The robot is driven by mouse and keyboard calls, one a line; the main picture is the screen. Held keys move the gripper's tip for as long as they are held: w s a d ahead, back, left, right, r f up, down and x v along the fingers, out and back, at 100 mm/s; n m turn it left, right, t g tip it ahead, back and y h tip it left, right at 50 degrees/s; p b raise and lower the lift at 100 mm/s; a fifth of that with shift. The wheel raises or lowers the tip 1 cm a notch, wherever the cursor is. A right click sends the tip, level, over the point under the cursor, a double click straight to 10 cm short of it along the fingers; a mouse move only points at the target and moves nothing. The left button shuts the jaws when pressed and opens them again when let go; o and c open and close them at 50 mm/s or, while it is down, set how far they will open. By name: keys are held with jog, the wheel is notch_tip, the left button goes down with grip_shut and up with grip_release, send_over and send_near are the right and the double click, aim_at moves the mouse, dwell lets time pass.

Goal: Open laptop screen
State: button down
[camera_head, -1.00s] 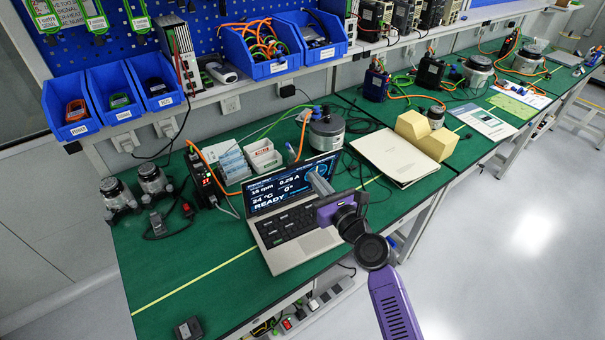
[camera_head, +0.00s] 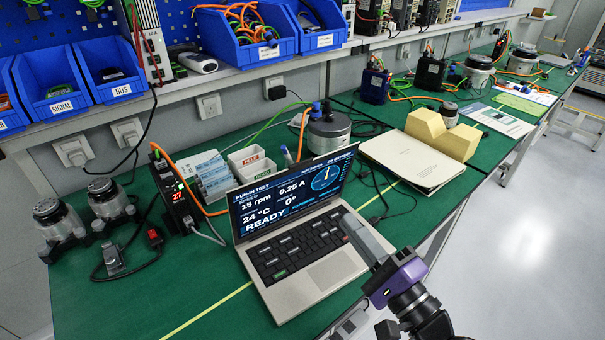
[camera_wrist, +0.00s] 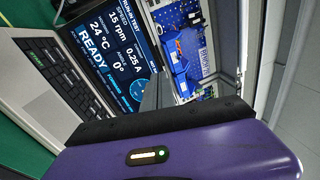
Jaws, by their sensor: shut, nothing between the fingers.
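The laptop (camera_head: 325,273) stands on the green bench with its screen (camera_head: 292,193) raised and lit, showing a run-in test page with "READY". The keyboard faces the front. My gripper (camera_head: 350,226) is over the right side of the laptop's base, in front of the screen, with its fingers together and nothing between them. In the head view I cannot tell whether the fingertips touch the laptop. In the wrist view the screen (camera_wrist: 105,55) and keyboard (camera_wrist: 50,75) show sideways at the left, and the gripper's fingers (camera_wrist: 155,92) are partly seen.
A black power unit (camera_head: 175,195), card trays (camera_head: 250,165) and a round metal motor (camera_head: 328,130) stand behind the laptop. Papers (camera_head: 410,160) and a yellow block (camera_head: 440,135) lie to the right. Two actuators (camera_head: 85,215) stand at the left. The front left of the bench is clear.

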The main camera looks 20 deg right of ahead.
jog(key=n, duration=0.2)
jog(key=p, duration=0.4)
send_near(302, 164)
jog(key=x, duration=0.5)
jog(key=shift+w+a+r, duration=0.1)
jog(key=shift+w+r, duration=0.05)
jog(key=shift+w, duration=0.05)
jog(key=shift+w+a+p, duration=0.1)
jog(key=shift+w+p, duration=0.2)
jog(key=shift+w, duration=0.4)
